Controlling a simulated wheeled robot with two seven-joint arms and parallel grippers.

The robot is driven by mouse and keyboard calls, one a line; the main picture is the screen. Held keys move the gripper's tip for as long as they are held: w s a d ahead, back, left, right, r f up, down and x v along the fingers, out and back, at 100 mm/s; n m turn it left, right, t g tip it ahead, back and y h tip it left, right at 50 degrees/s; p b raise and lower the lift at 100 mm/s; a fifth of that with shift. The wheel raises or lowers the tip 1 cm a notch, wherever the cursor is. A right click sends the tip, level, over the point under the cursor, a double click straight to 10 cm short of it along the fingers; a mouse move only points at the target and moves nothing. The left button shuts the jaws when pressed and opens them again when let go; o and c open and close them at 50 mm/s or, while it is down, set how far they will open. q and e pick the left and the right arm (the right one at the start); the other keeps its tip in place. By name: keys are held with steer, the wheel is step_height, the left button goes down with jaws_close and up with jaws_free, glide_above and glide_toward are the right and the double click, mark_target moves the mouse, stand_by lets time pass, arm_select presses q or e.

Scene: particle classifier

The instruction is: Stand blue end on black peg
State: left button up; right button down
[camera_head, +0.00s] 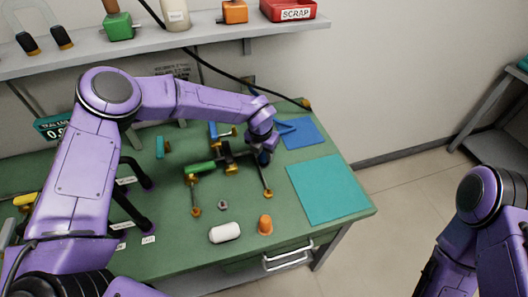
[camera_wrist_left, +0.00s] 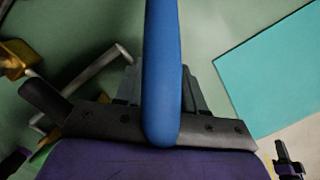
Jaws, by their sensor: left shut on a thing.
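My left gripper (camera_head: 264,154) is over the workbench, left of the blue mat, pointing down. In the left wrist view the gripper (camera_wrist_left: 160,92) is shut on a long blue rounded bar (camera_wrist_left: 162,60), which runs from the top edge to between the fingers. In the head view a blue piece (camera_head: 286,127) shows just right of the gripper; I cannot tell how much of it is the held bar. A black upright piece (camera_head: 227,153) stands left of the gripper among brass and green parts; I cannot tell whether it is the black peg. My right gripper is outside the view.
A teal mat (camera_head: 326,188) and a blue mat (camera_head: 302,133) lie at the right. A white capsule (camera_head: 225,232), an orange piece (camera_head: 265,224) and a nut (camera_head: 222,204) sit in front. Black stands are at the left. A shelf (camera_head: 130,48) with a red SCRAP bin (camera_head: 287,10) is behind.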

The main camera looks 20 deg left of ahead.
arm_select(q)
steer(key=shift+f, duration=0.4)
steer(key=o, duration=1.1)
steer(key=shift+o, duration=0.2)
steer(key=shift+r, duration=0.15)
steer(key=r, duration=0.3)
steer(key=s+r+b, duration=0.1)
steer(key=r, duration=0.3)
steer(key=r+b, duration=0.1)
steer(key=r, duration=0.2)
steer(key=shift+s+a+r, duration=0.15)
steer(key=shift+s, duration=0.15)
